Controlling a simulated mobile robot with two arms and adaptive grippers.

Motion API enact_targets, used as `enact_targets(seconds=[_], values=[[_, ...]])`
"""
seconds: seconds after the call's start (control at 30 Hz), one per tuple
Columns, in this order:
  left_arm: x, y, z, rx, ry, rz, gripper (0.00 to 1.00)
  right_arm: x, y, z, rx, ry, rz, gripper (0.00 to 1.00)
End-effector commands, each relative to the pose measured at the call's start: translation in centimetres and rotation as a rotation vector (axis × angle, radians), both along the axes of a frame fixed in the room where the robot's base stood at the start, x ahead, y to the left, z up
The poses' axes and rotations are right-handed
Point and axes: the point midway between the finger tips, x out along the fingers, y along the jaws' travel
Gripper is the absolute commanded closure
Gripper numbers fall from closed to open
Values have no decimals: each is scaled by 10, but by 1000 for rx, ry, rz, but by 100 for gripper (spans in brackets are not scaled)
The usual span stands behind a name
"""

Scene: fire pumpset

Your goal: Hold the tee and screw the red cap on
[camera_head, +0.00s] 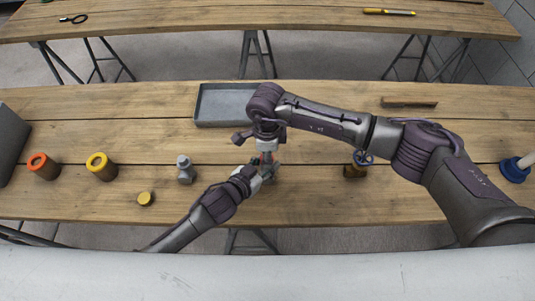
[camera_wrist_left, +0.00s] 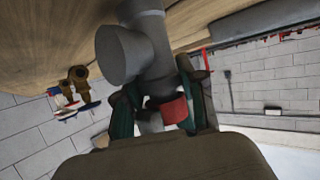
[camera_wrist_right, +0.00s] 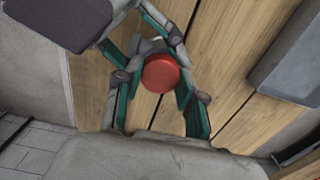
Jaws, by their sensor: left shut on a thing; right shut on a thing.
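The grey tee (camera_wrist_left: 130,50) fills the middle of the left wrist view. My left gripper (camera_wrist_left: 158,105) is shut on it, with its teal fingers on either side. The red cap (camera_wrist_right: 160,73) shows face-on in the right wrist view. My right gripper (camera_wrist_right: 157,88) is shut on it, with a finger on each side. A red part also shows by the tee between the left fingers. In the head view my right gripper (camera_head: 269,148) is directly above my left gripper (camera_head: 264,172), with a little red between them. The cap-to-tee joint is mostly hidden; I cannot tell how far it is threaded.
A grey tray (camera_head: 222,123) lies behind the grippers. To the left stand a grey fitting (camera_head: 185,169), a yellow cap (camera_head: 146,199), and yellow-topped (camera_head: 101,167) and orange-topped (camera_head: 43,167) cylinders. A brass part (camera_head: 355,170) and a blue-based object (camera_head: 514,170) are to the right.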

Motion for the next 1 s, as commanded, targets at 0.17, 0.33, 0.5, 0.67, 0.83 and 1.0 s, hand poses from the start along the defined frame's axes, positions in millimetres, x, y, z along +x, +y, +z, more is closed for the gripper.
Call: enact_targets(seconds=[0.17,0.33,0.5,0.67,0.83,1.0], values=[[-3,-6,3,-19,-1,-8,100,-1,-6,-2,-15,5,-1,90],[-2,-5,3,-17,-2,-7,100,0,-5,0,-14,5,-1,90],[-1,-4,3,-14,-2,-6,100,0,-4,2,-12,5,0,90],[-1,-3,3,-11,-3,-5,100,0,-3,3,-10,4,1,90],[0,-3,3,-9,-2,-3,100,-1,-2,7,-8,2,1,90],[0,-2,3,-8,-3,-3,100,-2,-2,10,-7,0,0,90]])
